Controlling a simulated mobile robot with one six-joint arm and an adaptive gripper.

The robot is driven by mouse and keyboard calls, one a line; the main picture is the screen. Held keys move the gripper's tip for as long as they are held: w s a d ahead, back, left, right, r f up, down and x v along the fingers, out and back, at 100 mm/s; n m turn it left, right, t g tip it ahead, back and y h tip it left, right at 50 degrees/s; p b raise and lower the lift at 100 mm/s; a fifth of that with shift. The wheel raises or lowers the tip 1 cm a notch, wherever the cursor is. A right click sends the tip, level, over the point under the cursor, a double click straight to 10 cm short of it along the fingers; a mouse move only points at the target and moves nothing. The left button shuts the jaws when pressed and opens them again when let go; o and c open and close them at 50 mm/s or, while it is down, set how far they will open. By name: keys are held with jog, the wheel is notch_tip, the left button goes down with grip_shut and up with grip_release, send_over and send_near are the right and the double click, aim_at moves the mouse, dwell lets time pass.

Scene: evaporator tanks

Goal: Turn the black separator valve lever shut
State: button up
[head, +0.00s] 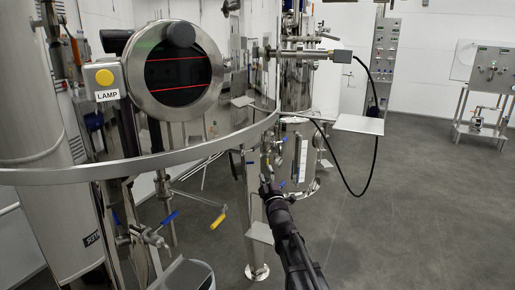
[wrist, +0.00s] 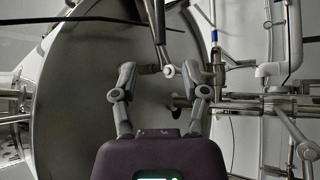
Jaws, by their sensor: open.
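My gripper (wrist: 168,72) is open in the wrist view, its two fingers spread with the tips turned inward. A narrow dark bar (wrist: 158,28) comes down from the top of that view and ends in a pale round pivot between the fingertips. It may be the black separator valve lever, but I cannot be sure. I cannot tell whether the fingers touch it. In the head view my gripper (head: 268,187) is beside the pipework in front of the steel tank. The black lever is not clear there, being small and partly behind my arm.
A large round steel vessel (wrist: 85,85) fills the wrist view's left, with pipes (wrist: 252,103) at right. In the head view, a curved steel rail (head: 160,163), a blue-handled valve (head: 169,217), a yellow handle (head: 217,220) and a hanging black cable (head: 377,140) are nearby.

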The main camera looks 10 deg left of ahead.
aim_at(257, 146)
jog(key=shift+w, duration=0.1)
jog(key=p+x, duration=0.5)
jog(key=x, duration=0.8)
jog(key=shift+w+a+r, duration=0.15)
jog(key=shift+w, duration=0.15)
grip_shut()
